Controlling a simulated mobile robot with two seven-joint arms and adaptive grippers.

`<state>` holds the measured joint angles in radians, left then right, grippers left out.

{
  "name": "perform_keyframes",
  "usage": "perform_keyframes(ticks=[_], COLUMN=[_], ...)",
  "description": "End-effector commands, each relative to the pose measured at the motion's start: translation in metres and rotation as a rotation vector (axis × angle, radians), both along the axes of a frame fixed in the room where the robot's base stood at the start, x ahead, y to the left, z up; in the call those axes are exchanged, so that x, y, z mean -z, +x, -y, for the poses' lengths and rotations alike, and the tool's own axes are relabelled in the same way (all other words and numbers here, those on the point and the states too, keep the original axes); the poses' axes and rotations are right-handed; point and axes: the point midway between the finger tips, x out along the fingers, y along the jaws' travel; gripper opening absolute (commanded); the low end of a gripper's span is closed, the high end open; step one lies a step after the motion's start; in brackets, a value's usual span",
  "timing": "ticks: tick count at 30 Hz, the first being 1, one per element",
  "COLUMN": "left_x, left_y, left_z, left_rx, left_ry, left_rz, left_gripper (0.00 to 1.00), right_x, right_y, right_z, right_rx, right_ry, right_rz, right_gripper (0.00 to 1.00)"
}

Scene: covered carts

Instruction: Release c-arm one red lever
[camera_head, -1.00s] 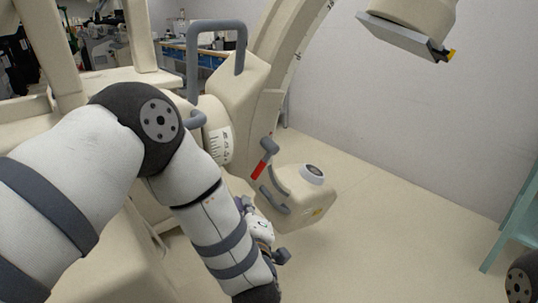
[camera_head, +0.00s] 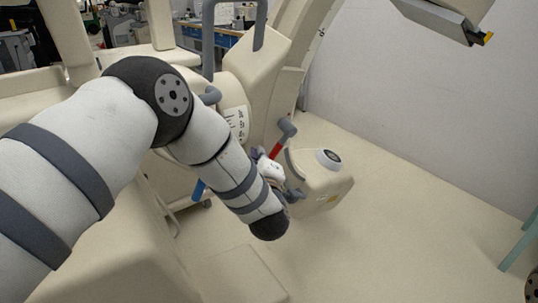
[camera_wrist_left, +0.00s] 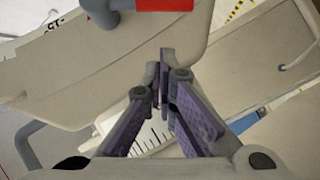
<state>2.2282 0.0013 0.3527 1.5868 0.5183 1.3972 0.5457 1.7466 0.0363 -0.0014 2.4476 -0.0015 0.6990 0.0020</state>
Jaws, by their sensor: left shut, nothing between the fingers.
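The red lever, with a grey end (camera_head: 287,127) and a red grip (camera_head: 277,149), sticks out from the cream c-arm (camera_head: 258,65). In the left wrist view, its red part (camera_wrist_left: 165,5) shows at the top edge, cut off by the frame. My left gripper (camera_head: 271,172) is just below the lever in the head view, partly hidden behind my forearm. In the left wrist view, its fingers (camera_wrist_left: 165,62) are together and empty, with the lever beyond the tips and apart from them. My right gripper is not in view.
A blue lever (camera_head: 198,190) shows below my left arm. A cream housing with a round top (camera_head: 322,180) stands right of the gripper. A grey bar handle (camera_head: 208,40) rises above the arm. A teal frame (camera_head: 520,245) stands at the right. The floor between is clear.

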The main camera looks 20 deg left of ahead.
Motion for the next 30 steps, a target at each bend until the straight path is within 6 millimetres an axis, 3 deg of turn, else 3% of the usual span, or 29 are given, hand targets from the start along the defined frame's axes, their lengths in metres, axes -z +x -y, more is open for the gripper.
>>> perform_keyframes(ticks=[3,9,30], left_x=[0.013,0.019,0.024], left_y=[0.02,0.039,0.044], left_z=[0.001,0.007,0.008], left_rx=[0.001,0.001,0.014], left_ry=[0.0,0.0,-0.03], left_rz=[-0.006,-0.003,0.038], left_gripper=[0.0,0.0,0.0], right_x=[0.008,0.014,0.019], right_y=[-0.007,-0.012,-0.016], right_z=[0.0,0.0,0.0], right_rx=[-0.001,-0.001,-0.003], right_ry=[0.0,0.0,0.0], right_rz=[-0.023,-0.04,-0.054], right_gripper=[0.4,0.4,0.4])
